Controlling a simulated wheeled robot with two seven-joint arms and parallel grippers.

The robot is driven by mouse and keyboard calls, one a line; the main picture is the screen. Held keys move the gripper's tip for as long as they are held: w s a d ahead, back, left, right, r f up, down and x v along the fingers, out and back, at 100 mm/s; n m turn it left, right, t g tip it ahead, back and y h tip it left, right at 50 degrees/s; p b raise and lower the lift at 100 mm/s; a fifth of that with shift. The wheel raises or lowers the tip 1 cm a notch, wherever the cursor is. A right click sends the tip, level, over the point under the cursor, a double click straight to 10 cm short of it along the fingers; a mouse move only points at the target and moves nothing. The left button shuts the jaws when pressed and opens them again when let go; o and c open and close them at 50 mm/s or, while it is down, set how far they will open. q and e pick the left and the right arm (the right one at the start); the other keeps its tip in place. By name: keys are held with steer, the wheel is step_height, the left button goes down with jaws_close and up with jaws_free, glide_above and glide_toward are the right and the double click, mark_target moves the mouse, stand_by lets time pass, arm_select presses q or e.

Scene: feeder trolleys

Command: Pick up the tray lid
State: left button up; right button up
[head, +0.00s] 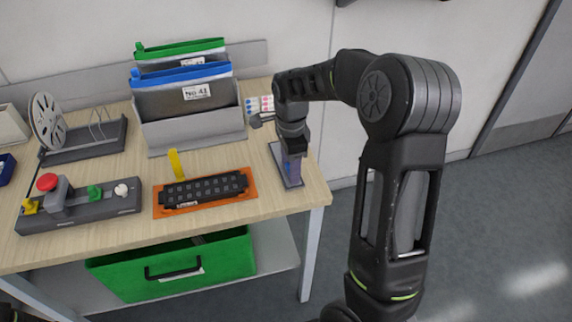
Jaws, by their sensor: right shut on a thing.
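A flat grey plate (277,157), which I take to be the tray lid, is at the right end of the wooden table. My right gripper (292,153) points down over it and is shut on it. A bluish part shows just below the fingers; the fingers hide some of the plate. I cannot tell whether the plate touches the table. A black tray with several pockets (205,189) lies on an orange base (232,209) to the left, with a yellow strip (175,163) rising behind it.
A grey rack (170,136) with blue and green folders stands behind. A control box (95,206) with a red button and a reel stand (85,141) are at the left. Floor is clear to the right.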

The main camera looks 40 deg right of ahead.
steer(key=c, duration=0.7)
steer(key=shift+c, duration=0.2)
step_height(320, 180, up, 10)
steer(key=b, duration=0.1)
stand_by(0.6)
